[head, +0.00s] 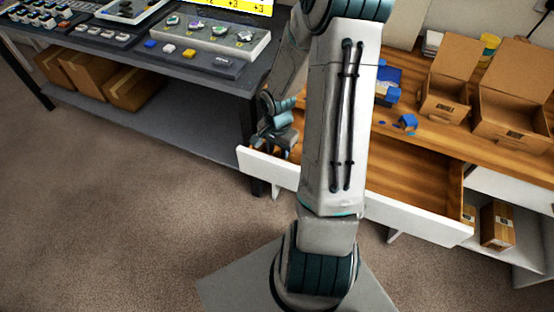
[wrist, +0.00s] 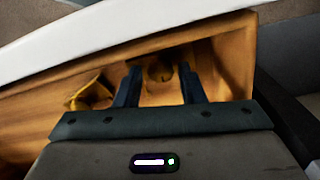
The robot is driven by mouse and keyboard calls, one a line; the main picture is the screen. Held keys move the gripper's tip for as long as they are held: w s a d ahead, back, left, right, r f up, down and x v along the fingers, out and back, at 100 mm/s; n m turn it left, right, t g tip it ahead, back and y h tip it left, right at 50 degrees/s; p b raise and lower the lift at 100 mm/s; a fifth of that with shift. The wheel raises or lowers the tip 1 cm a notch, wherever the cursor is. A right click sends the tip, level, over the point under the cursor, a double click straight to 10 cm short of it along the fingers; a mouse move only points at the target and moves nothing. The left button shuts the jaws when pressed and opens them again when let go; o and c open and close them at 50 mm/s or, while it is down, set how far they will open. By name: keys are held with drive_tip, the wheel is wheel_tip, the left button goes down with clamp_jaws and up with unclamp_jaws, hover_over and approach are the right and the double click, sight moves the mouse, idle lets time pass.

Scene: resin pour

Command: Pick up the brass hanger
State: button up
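My gripper (wrist: 160,84) reaches down into an open wooden drawer, its two dark fingers spread apart. A small rounded brass-coloured thing (wrist: 160,70) shows between and beyond the fingertips; it may be the brass hanger, but it is dim and its shape is unclear. I see no finger touching it. A second yellow-brown piece (wrist: 92,95) lies left of the fingers, partly hidden by the gripper body. In the head view my gripper (head: 284,147) is at the drawer's left end, and the drawer's contents there are hidden.
The drawer (head: 418,226) has a white front and stands pulled out below a wooden bench. Open cardboard boxes (head: 450,85) and blue pieces (head: 407,121) are on that bench. A dark table (head: 190,90) with trays stands at left. Carpet between is clear.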

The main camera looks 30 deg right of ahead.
drive_tip(key=shift+f, duration=0.4)
clamp_jaws()
drive_tip(key=shift+r, duration=0.1)
